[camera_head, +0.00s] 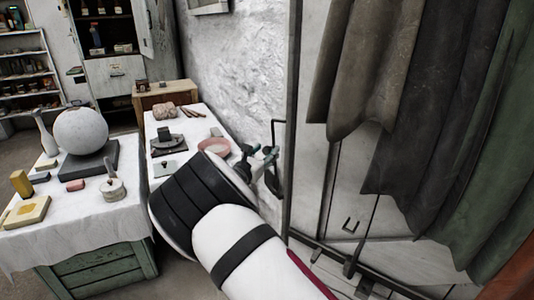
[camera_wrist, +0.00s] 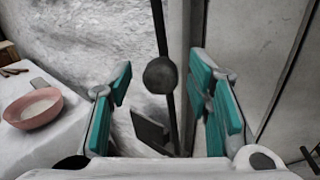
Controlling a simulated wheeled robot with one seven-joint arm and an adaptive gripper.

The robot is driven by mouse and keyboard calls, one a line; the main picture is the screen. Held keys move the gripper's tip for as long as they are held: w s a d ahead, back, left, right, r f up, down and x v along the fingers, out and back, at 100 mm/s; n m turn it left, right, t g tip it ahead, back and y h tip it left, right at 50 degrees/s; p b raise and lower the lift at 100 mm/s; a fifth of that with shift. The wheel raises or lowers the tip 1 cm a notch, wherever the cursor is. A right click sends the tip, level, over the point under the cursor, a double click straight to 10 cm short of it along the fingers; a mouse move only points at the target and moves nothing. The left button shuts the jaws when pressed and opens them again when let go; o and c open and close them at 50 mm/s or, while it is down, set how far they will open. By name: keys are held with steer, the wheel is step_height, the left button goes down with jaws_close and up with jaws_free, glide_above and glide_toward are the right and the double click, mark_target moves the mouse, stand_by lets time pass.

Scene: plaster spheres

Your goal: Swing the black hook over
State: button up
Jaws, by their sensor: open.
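The black hook (camera_head: 272,133) shows in the head view as a thin dark bar with a bent top, against the wall beside the door frame. Its lower part is partly hidden by my gripper. In the wrist view a dark upright bar with a round knob (camera_wrist: 160,75) stands between my fingers; I take it to be the hook. My gripper (camera_head: 257,157) is open, with teal pads on both sides of the knob in the wrist view. Gaps show on both sides, so neither pad is seen touching it. A dark flat plate (camera_wrist: 150,131) shows lower down.
A white-covered table (camera_head: 183,124) with a pink bowl (camera_wrist: 33,108) stands left of my arm. Another table holds a plaster sphere (camera_head: 81,130). Dark cloths (camera_head: 375,60) hang at the right over a pale panelled front (camera_head: 340,190). The rough white wall lies behind the hook.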

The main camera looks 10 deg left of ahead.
steer(key=shift+w+d, duration=0.25)
steer(key=shift+w, duration=0.35)
jaws_close()
